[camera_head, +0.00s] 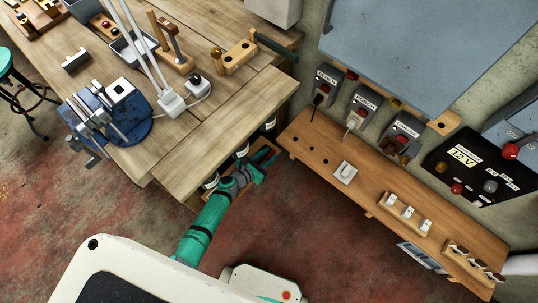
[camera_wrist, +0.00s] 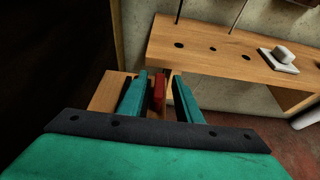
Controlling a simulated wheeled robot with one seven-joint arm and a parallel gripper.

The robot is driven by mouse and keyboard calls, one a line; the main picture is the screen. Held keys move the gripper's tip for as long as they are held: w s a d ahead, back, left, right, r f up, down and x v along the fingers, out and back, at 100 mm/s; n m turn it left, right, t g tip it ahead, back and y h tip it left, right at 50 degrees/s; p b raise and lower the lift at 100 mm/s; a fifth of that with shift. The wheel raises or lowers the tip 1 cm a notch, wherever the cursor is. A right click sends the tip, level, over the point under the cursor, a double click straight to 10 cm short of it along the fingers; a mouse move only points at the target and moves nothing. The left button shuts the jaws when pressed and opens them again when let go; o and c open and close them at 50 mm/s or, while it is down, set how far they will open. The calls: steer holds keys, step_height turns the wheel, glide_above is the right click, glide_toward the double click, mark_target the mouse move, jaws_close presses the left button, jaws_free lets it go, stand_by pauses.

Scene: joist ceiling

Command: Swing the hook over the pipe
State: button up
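My gripper (camera_head: 266,164) is at the end of the teal arm, low beside the workbench's right end and left of the wall shelf. In the wrist view its two teal fingers stand apart (camera_wrist: 159,102). A narrow red piece (camera_wrist: 159,92) shows between the fingers, with gaps on both sides. I cannot tell whether it is between the fingertips or beyond them. No hook can be made out for certain. A white pipe-like piece (camera_head: 522,265) shows at the right edge of the head view, and a pale one (camera_wrist: 305,118) at the right of the wrist view.
A small wooden board (camera_wrist: 107,92) lies by my left finger. The wooden wall shelf (camera_head: 315,140) holds a white switch (camera_head: 345,172). Red floor (camera_head: 320,240) is open below.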

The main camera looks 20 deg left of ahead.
steer(key=shift+c, duration=0.7)
jaws_close()
